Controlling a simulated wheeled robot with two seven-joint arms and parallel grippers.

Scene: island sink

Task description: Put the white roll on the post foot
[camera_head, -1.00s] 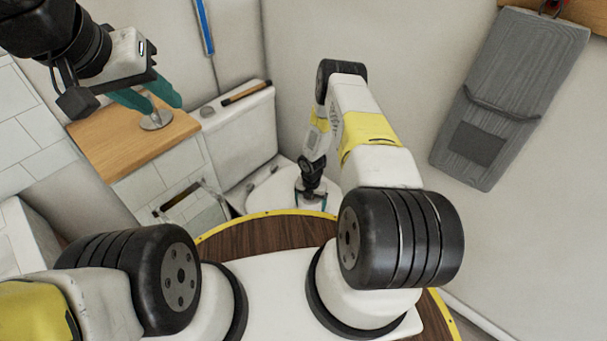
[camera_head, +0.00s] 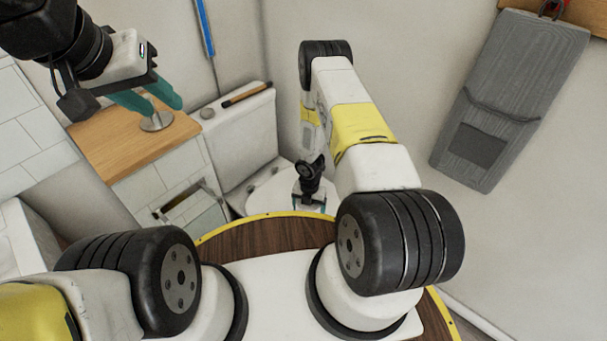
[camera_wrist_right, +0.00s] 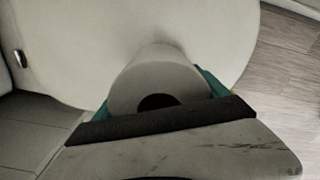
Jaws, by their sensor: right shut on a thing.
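The white roll (camera_wrist_right: 150,70) is between the teal fingers of my right gripper (camera_wrist_right: 162,88) in the right wrist view, its dark round hole facing the camera. In the head view my right gripper (camera_head: 309,198) is low over the toilet, and the roll is hard to make out there. The post foot (camera_head: 157,122) is a shiny round disc on the wooden counter top at the upper left. My left gripper (camera_head: 148,98) is just above it, its teal fingers apart. They hide most of any post there, and I cannot tell whether they touch it.
The wooden top (camera_head: 125,140) stands left of the white toilet cistern (camera_head: 240,135). The pale toilet lid (camera_wrist_right: 70,50) lies under the roll. A grey hanging board (camera_head: 510,95) is on the right wall. A metal rail (camera_head: 185,197) projects below the counter.

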